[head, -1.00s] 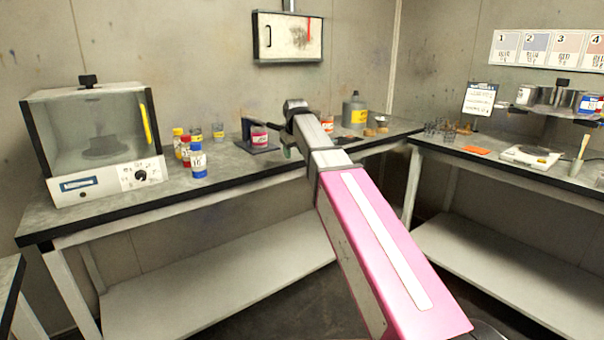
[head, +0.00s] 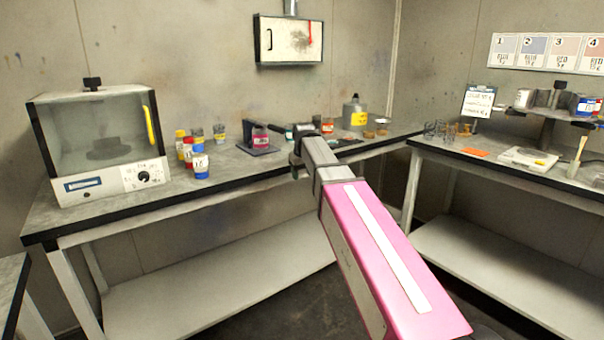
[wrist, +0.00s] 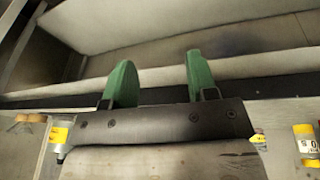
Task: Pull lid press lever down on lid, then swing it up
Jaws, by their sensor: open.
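The lid press (head: 257,149) is a small dark stand on the back bench with a red-pink can (head: 260,137) in it. A dark bar reaches right from the can's top toward my arm; I cannot tell for sure that it is the lever. My gripper's green fingers (wrist: 158,66) are apart and empty in the wrist view, over the bench's front edge and lower shelf. In the head view, my wrist is to the right of the press and mostly hides the gripper. The press cannot be made out in the wrist view.
The back bench (head: 125,195) holds a glass-fronted booth (head: 108,130) at left and several paint bottles, including a blue one (head: 200,163). A grey jug (head: 355,112) stands behind my arm. A side bench at right holds a scale (head: 528,157).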

